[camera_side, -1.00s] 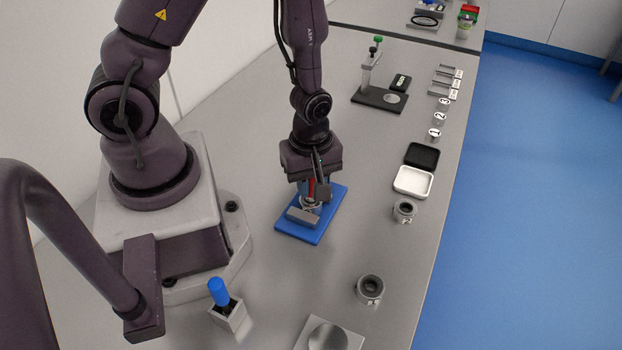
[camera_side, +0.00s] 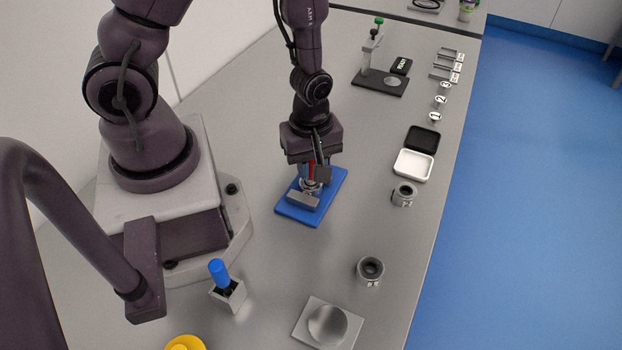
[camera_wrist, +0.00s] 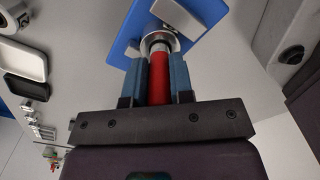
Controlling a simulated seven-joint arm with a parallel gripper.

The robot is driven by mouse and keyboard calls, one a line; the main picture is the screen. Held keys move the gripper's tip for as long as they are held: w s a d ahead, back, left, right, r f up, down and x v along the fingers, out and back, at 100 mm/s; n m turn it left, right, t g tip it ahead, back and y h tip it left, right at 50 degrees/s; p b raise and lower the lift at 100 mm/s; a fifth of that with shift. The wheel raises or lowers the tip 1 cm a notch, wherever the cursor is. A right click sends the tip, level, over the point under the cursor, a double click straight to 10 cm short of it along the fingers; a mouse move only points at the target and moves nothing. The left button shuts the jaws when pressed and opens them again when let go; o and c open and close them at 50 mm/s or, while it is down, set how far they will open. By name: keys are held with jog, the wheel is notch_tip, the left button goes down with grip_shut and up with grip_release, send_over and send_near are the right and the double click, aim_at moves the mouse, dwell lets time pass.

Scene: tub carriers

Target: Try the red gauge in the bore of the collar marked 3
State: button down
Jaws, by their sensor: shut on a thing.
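My gripper (camera_side: 313,172) is shut on the red gauge (camera_wrist: 159,76), which also shows between the fingers in the side view (camera_side: 312,168). The gauge points down at a grey metal collar (camera_wrist: 170,42) in the blue fixture plate (camera_side: 330,187). Its silver end is at the collar's bore; how deep it sits I cannot tell. The collar (camera_side: 309,187) stands beside a grey block (camera_side: 303,199) on the plate. No number on this collar is readable from here. Two other collars stand on the bench, one nearer (camera_side: 370,270) and one farther (camera_side: 403,194).
A blue-handled piece stands in a grey block (camera_side: 229,295). A dished metal plate (camera_side: 327,325) and a yellow item (camera_side: 185,343) lie at the front. White (camera_side: 414,165) and black (camera_side: 422,138) trays, number tags and a black-based stand (camera_side: 380,84) are farther back.

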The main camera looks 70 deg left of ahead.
jog(key=shift+r, duration=2.45)
jog(key=shift+a, duration=0.1)
